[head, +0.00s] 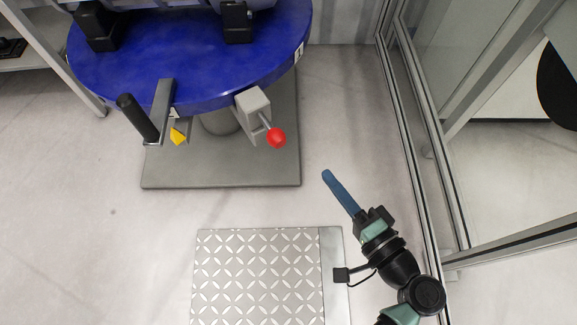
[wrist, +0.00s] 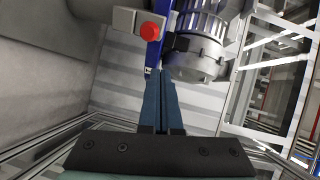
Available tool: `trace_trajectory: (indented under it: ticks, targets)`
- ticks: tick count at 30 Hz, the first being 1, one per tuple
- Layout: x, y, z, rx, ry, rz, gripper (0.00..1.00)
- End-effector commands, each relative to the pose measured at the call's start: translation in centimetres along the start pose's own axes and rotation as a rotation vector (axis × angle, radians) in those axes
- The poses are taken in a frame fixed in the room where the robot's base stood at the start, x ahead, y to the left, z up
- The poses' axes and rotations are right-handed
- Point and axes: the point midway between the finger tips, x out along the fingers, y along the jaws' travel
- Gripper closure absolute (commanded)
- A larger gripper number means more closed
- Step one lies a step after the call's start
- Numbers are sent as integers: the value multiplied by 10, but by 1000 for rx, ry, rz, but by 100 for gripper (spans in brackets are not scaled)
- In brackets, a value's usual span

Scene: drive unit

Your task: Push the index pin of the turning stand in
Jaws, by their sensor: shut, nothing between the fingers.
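The turning stand has a round blue top (head: 190,60) on a grey base plate (head: 220,172). The index pin has a red ball knob (head: 276,137) on a short rod that sticks out of a grey block (head: 253,104) at the rim. The red knob also shows in the wrist view (wrist: 149,31), at the upper middle, beside its grey block (wrist: 124,20). My gripper (head: 327,174) has long blue fingers closed together with nothing between them. It is apart from the knob, to its lower right in the head view. In the wrist view the fingertips (wrist: 161,74) are below the knob.
A black handle (head: 137,117) on a bracket and a yellow pointer (head: 178,137) are at the rim left of the pin. A patterned metal floor plate (head: 257,275) lies in front. A glass partition frame (head: 425,130) stands close on the right. The floor between gripper and stand is clear.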

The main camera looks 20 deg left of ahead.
Motion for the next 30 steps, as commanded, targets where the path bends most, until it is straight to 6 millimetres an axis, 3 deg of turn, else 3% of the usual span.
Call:
trace_trajectory:
  ticks: [1,3,11,30]
  targets:
    - [-6,28,12,50,1,-30,100]
    - [-12,39,22,95,-1,-68,100]
    - [-13,47,33,146,-3,-119,100]
    - [105,33,32,141,-4,-118,100]
